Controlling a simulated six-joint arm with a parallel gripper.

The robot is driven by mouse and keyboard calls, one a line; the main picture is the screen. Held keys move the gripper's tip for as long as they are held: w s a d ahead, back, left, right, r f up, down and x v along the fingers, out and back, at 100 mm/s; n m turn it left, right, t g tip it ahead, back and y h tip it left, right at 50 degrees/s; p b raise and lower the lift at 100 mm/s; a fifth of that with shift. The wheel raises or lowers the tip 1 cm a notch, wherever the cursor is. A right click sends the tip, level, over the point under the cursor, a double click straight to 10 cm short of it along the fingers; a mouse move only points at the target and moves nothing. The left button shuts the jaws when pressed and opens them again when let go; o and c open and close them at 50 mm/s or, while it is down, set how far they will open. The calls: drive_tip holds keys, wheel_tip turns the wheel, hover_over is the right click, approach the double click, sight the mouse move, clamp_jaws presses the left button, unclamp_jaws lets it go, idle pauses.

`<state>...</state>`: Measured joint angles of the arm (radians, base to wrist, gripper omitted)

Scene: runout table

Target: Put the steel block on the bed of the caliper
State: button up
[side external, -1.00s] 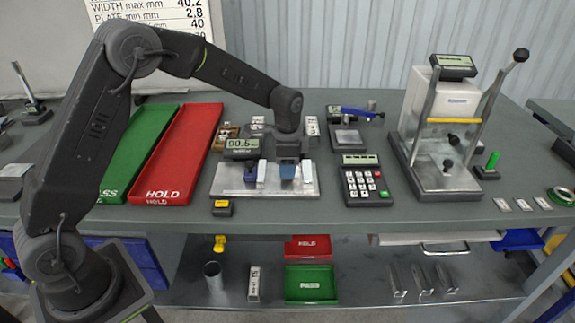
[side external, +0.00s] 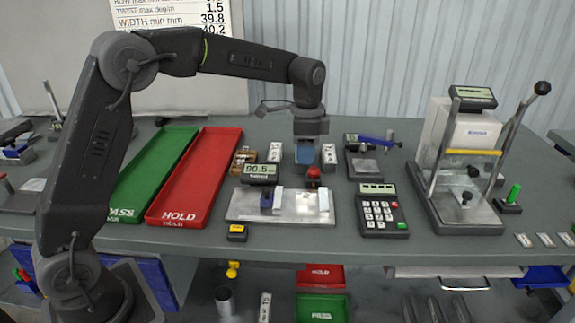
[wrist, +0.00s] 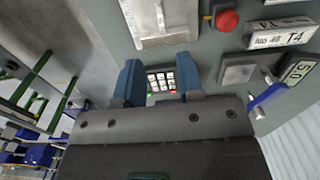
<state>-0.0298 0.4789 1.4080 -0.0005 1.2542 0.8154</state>
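The caliper (side external: 245,207) is a flat steel bed with upright pale jaws and a display reading 90.5; its bed also shows in the wrist view (wrist: 140,12). No block is seen between its jaws. My gripper (side external: 305,160) is behind the caliper and above the table, with its blue fingers pointing down. In the wrist view my gripper (wrist: 160,85) has its fingers apart with no object held between them. Two labelled pale blocks, one left (side external: 275,152) and one right (side external: 329,157), stand beside my gripper. I cannot tell which is the steel block.
A red knob (side external: 313,176) stands just behind the caliper. Red HOLD (side external: 168,215) and green PASS (side external: 125,213) trays lie left. A keypad (side external: 382,212), a blue-framed micrometer (side external: 375,140) and a tall lever press (side external: 470,212) stand right. The front table strip is mostly clear.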

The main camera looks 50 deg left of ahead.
drive_tip(key=s+d+r+n+t, duration=0.1)
drive_tip(key=s+r+n+t, duration=0.2)
drive_tip(key=s, duration=0.7)
drive_tip(key=s+r+n+t, duration=0.1)
drive_tip(key=s+r+n, duration=0.3)
drive_tip(key=s, duration=0.6)
drive_tip(key=s+f+n+t, duration=0.1)
drive_tip(key=s+f+n, duration=0.1)
drive_tip(key=s, duration=0.6)
drive_tip(key=shift+s+d+f+t, duration=0.2)
drive_tip(key=shift+d+t, duration=0.05)
drive_tip(key=shift+t, duration=0.05)
